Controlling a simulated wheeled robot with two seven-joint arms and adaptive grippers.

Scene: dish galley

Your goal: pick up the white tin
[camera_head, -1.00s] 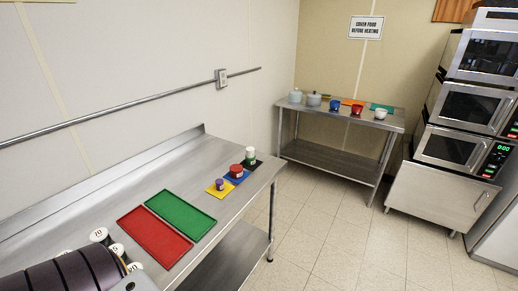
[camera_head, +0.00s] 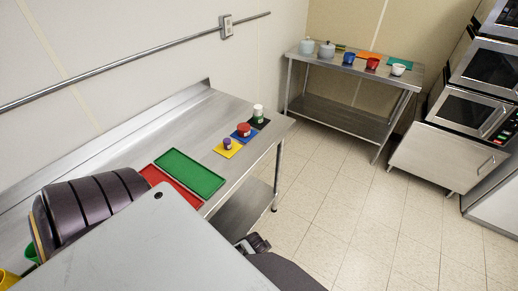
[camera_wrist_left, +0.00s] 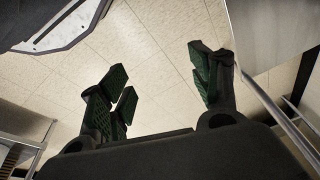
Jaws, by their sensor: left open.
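The white tin (camera_head: 258,110) stands upright on a black mat (camera_head: 260,122) at the far right end of the near steel counter. My left gripper (camera_wrist_left: 160,95) is open and empty in the left wrist view, over the tiled floor; no tin shows there. In the head view a dark gripper-like part of mine (camera_head: 254,243) shows beside the counter's front edge, well apart from the tin. I cannot tell its jaws or surely which arm it belongs to.
A red tin (camera_head: 243,130) on blue and a purple tin (camera_head: 227,143) on yellow stand beside it. Green (camera_head: 190,173) and red (camera_head: 153,173) trays lie nearer. A second counter (camera_head: 350,68) holds pots and cups. Open floor (camera_head: 340,190) lies right of the near counter.

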